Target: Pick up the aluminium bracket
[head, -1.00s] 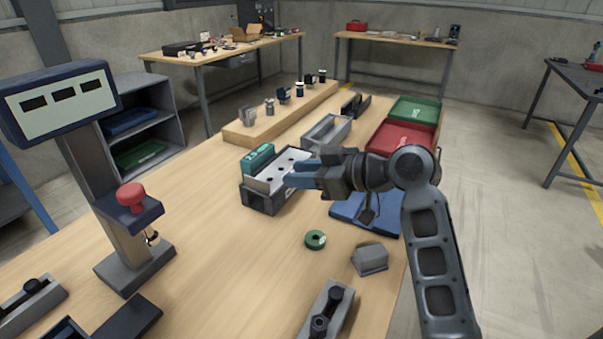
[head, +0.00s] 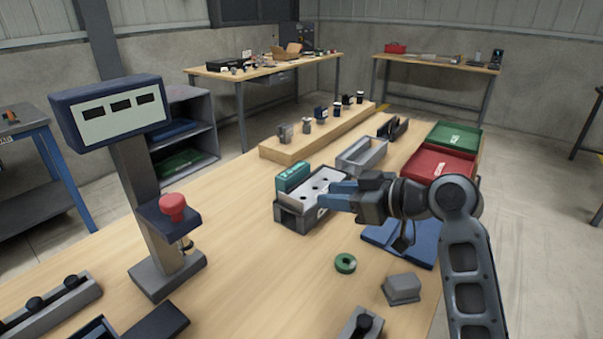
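A small grey metal piece (head: 284,132), upright and bracket-like, stands at the near end of the raised wooden strip. A grey block-like piece (head: 402,289) lies on the bench at the lower right. At this size I cannot tell for certain which is the aluminium bracket. My gripper (head: 330,196) points left, its blue fingers apart with nothing seen between them. It appears over or just in front of the right side of a dark holder with a white, holed top (head: 294,212), and is away from both grey pieces. The fingers hide part of the holder.
A green ring (head: 345,263) lies on the bench. A post with a red button (head: 173,207) stands left. The bench's left middle is clear.

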